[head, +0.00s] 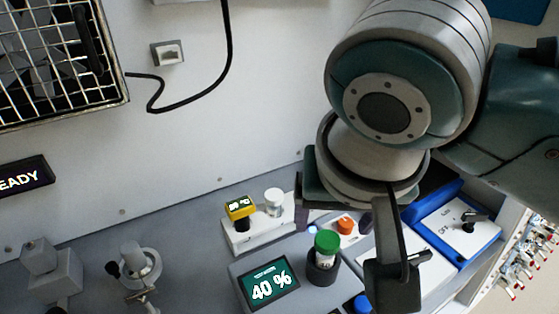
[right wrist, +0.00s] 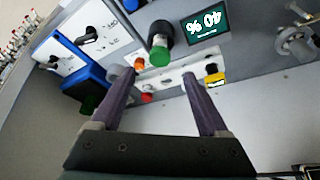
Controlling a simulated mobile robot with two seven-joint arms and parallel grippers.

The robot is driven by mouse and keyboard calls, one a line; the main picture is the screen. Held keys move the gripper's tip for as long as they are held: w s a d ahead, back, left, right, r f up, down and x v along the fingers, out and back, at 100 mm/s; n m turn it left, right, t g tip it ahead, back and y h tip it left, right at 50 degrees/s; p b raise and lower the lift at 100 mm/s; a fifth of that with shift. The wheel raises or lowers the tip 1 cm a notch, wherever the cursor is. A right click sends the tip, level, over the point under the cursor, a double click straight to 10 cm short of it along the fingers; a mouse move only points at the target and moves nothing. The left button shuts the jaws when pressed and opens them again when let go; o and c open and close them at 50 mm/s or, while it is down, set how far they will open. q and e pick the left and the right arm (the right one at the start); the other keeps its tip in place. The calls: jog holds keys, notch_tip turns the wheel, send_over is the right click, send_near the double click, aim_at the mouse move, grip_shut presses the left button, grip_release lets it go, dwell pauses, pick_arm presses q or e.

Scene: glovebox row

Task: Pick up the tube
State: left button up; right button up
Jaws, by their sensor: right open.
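The tube (head: 326,243) has a green cap and stands upright in a dark round holder (head: 323,271) beside a screen reading 40 %. Its green cap also shows in the right wrist view (right wrist: 159,52), just beyond the fingertips and roughly centred between them. My right gripper (head: 346,252) is open and empty, with its fingers pointing down toward the panel. In the right wrist view its two fingers (right wrist: 162,78) are spread apart, and nothing is between them. The lower part of the tube is hidden in the holder. My left gripper is not in view.
The 40 % screen (head: 270,285) is left of the tube. An orange knob (head: 346,225) is close by. A blue-framed switch panel (head: 462,222) lies right, and a metal clamp fitting (head: 138,268) left.

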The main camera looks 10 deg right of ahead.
aim_at(328, 241)
jog(key=x, duration=0.2)
jog(key=shift+s+d+f, duration=0.1)
jog(key=shift+f, duration=0.3)
jog(key=shift+b+x, duration=0.45)
jog(key=shift+x, duration=2.45)
grip_shut()
